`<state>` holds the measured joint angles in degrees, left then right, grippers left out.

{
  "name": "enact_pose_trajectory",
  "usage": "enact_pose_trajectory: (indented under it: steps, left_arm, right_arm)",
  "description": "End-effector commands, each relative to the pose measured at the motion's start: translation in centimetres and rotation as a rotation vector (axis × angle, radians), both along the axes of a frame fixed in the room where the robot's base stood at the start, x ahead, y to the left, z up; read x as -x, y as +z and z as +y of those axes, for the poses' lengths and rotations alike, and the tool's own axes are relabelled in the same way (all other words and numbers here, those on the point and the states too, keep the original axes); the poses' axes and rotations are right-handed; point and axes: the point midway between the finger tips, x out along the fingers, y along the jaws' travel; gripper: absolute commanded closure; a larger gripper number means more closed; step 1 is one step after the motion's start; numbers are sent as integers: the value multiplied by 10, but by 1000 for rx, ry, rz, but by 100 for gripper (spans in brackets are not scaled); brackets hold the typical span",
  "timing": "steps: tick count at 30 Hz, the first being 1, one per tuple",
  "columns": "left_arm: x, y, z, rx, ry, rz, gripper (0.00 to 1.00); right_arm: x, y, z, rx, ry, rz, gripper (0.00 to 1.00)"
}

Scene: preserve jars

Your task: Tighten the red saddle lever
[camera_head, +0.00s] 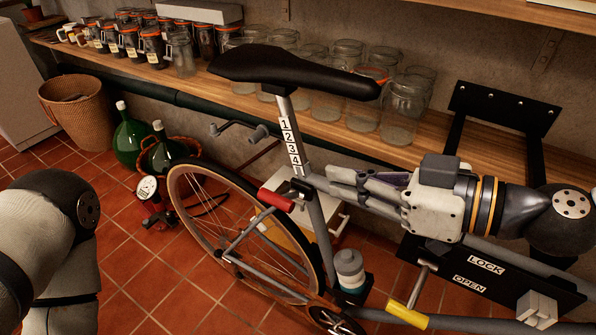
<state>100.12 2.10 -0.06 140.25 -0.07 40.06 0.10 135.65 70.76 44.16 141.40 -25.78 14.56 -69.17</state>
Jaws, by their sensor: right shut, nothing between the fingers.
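The red saddle lever (276,199) sticks out to the left of the seat tube, just below the seat-post clamp. The black saddle (292,73) sits on a post marked with the numbers 1 to 4 (290,147). My right gripper (335,181) comes in from the right, with its fingers beside the seat post near the clamp. It is shut and empty, to the right of the red lever and apart from it. I cannot tell whether its fingertips touch the post. My left arm is at the left edge; its gripper is out of view.
A yellow lever (407,314) sits at the lower right, by a black plate marked LOCK and OPEN (470,270). Glass jars (403,108) stand on the wooden shelf behind. A basket (75,110), green bottles (130,136) and a pump (152,200) stand on the tiled floor.

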Motion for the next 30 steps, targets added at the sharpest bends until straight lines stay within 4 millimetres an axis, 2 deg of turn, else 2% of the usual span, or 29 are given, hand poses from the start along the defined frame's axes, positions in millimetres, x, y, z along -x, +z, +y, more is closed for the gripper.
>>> enact_pose_trajectory:
  steps: [3, 13, 27, 30]
  left_arm:
    - [1, 0, 0, 0, 0, 2, 100]
    - [3, -3, 0, -1, 0, 11, 100]
    - [19, -21, 0, -1, -2, 63, 100]
    - [24, -27, 0, 0, -3, 79, 100]
  right_arm:
    - [-2, 6, -2, 1, 0, -27, 100]
    - [-6, 1, 4, 4, 1, -20, 100]
    - [-60, -24, 81, 2, 2, -16, 100]
    - [-59, -45, 77, 0, -3, -11, 100]
